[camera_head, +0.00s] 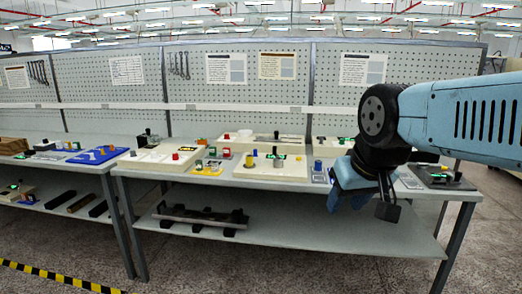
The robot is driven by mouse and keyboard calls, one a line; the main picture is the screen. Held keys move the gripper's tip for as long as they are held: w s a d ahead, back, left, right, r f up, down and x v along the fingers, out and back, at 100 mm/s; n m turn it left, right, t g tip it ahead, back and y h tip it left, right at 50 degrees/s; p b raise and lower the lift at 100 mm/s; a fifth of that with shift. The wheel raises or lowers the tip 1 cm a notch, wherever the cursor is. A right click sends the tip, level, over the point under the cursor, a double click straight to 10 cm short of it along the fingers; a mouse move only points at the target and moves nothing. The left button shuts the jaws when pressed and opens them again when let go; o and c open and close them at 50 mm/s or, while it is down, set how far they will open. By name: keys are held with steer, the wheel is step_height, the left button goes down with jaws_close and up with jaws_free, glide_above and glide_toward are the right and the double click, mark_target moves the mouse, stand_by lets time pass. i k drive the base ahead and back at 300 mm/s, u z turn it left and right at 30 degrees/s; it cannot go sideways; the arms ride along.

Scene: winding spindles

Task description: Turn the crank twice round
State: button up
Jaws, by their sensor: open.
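My gripper (364,204) hangs at the right, in front of the table's front edge, pointing down. It is open, and nothing shows between its fingers. Several small devices stand on the table (225,181). A dark device (445,178) with a short black upright post lies at the right end, partly behind my arm. A pale board (262,172) with a black upright post lies left of my gripper. Which device carries the crank is too small to tell. My gripper touches none of the devices that I can see.
A lower shelf (300,235) holds a long dark fixture (200,217). A second table (70,163) with a blue board (98,155) stands at the left. A pegboard wall (210,90) with paper sheets closes off the back. The floor in front is clear.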

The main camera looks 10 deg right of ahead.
mark_target(278, 161)
steer(key=u, duration=0.4)
steer(key=i, duration=0.75)
steer(key=u, duration=0.4)
steer(key=i, duration=1.3)
steer(key=z, duration=0.7)
steer(key=k, duration=0.8)
steer(key=z, duration=0.25)
steer(key=i, duration=0.8)
steer(key=u, duration=0.1)
